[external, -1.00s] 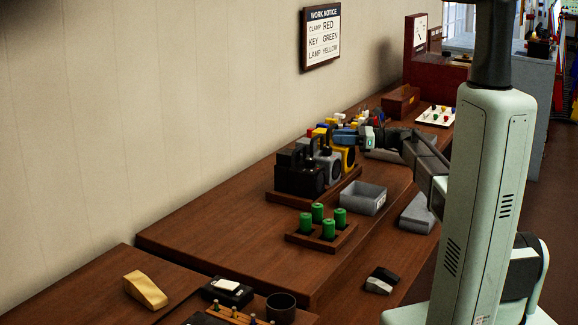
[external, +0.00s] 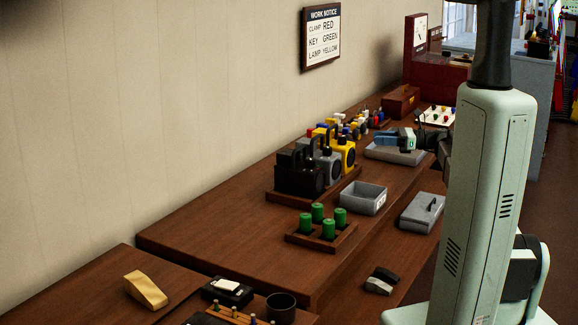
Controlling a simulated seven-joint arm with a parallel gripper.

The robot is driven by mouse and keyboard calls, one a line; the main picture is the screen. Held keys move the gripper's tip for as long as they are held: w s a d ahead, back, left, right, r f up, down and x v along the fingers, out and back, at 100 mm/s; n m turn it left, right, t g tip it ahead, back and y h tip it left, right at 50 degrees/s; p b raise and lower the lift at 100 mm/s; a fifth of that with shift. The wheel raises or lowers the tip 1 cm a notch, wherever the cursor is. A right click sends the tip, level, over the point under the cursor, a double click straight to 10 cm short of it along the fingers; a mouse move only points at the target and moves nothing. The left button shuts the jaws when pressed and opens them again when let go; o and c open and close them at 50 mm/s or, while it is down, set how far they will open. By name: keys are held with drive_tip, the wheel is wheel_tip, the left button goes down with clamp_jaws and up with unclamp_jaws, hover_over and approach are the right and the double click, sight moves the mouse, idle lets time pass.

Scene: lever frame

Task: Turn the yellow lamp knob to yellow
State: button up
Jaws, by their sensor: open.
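The yellow lamp (external: 345,155) stands upright at the far end of a wooden tray (external: 285,199), behind a grey lamp (external: 326,163) and a black lamp (external: 298,176). A dark round part faces right on the yellow lamp. A knob and its setting are too small to make out. My gripper (external: 379,140), with blue fingers, is open and empty to the right of the yellow lamp, apart from it. A work notice (external: 322,38) on the wall reads clamp RED, key GREEN, lamp YELLOW.
A flat grey tray (external: 393,155) lies below my gripper. A grey bin (external: 364,198) and a wooden rack (external: 319,240) of green cylinders stand nearer. A white board (external: 436,115) with coloured knobs lies beyond. Small coloured items (external: 352,126) stand behind the lamp. The table's left part is clear.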

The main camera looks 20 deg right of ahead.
sight(343, 136)
drive_tip(key=shift+d, duration=0.25)
drive_tip(key=shift+o, duration=0.5)
drive_tip(key=shift+o, duration=0.8)
drive_tip(key=shift+s+d+f, duration=0.15)
drive_tip(key=shift+f, duration=0.15)
drive_tip(key=x, duration=1.3)
drive_tip(key=shift+w+a, duration=0.2)
drive_tip(key=shift+a, duration=0.15)
drive_tip(key=c, duration=0.9)
drive_tip(key=shift+c, duration=0.2)
